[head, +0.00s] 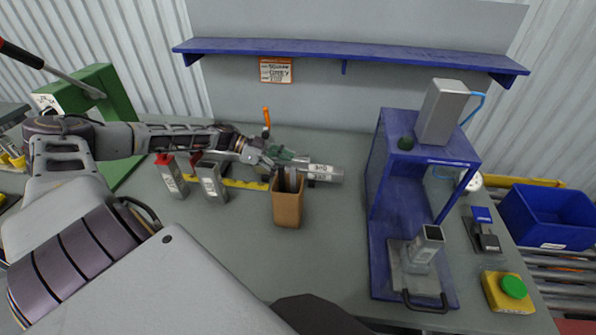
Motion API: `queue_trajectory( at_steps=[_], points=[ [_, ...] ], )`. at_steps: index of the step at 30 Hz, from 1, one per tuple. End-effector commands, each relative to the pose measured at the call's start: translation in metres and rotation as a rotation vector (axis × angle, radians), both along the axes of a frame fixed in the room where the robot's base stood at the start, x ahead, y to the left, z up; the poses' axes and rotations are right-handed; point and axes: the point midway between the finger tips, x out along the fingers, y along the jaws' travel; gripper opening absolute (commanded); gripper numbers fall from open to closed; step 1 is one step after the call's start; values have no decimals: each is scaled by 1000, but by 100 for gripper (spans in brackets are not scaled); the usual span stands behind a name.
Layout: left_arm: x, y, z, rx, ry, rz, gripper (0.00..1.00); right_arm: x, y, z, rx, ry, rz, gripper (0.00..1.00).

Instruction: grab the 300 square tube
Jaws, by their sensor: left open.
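A short square tube (427,246) stands in the blue press. The label figures are too small to read surely, so I cannot tell which is the 300. My left gripper (268,161) is open, above the bench just behind the brown holder, right of the two upright tubes. My right gripper is not in view.
A brown holder (288,207) with dark items stands mid-bench. The blue press (385,238), a yellow box with a green button (508,291) and a blue bin (553,218) are at right. A green frame (98,118) is at left. The bench before the holder is clear.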

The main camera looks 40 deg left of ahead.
Motion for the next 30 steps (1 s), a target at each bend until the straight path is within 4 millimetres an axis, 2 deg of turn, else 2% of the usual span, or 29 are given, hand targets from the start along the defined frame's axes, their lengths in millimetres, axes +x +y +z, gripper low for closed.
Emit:
queue_trajectory(
  at_steps=[7,21,23,30],
  points=[
    [6,-11,-5,-1,-1,-1,61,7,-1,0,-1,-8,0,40],
    [6,-11,-5,0,0,0,61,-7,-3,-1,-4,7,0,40],
    [6,-11,-5,0,0,0,56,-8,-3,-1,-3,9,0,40],
    [6,-11,-5,0,0,0,25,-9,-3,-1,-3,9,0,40]
  ],
)
